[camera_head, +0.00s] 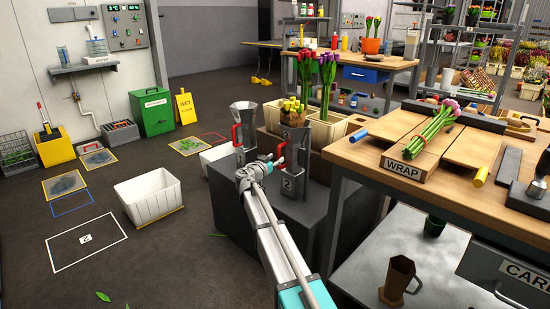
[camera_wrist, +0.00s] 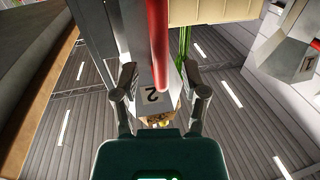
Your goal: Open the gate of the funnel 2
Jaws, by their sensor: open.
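Funnel 2 (camera_head: 294,155) is a grey metal funnel on a dark stand with a plate marked 2 (camera_head: 286,184). Its red handle (camera_head: 269,167) sticks out on the left side. My gripper (camera_head: 262,171) is at this handle, low in front of the funnel. In the wrist view, the gripper (camera_wrist: 160,80) is open, one finger on each side of the red handle (camera_wrist: 158,45). The plate marked 2 (camera_wrist: 152,97) shows beyond it, upside down. I cannot tell whether the fingers touch the handle.
Funnel 1 (camera_head: 243,118), with its own red handle, stands close by on the left. Crates of tulips (camera_head: 330,130) are behind. The wrap bench (camera_head: 372,158) is close on the right. A white crate (camera_head: 150,200) sits on the floor at left, with free floor around it.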

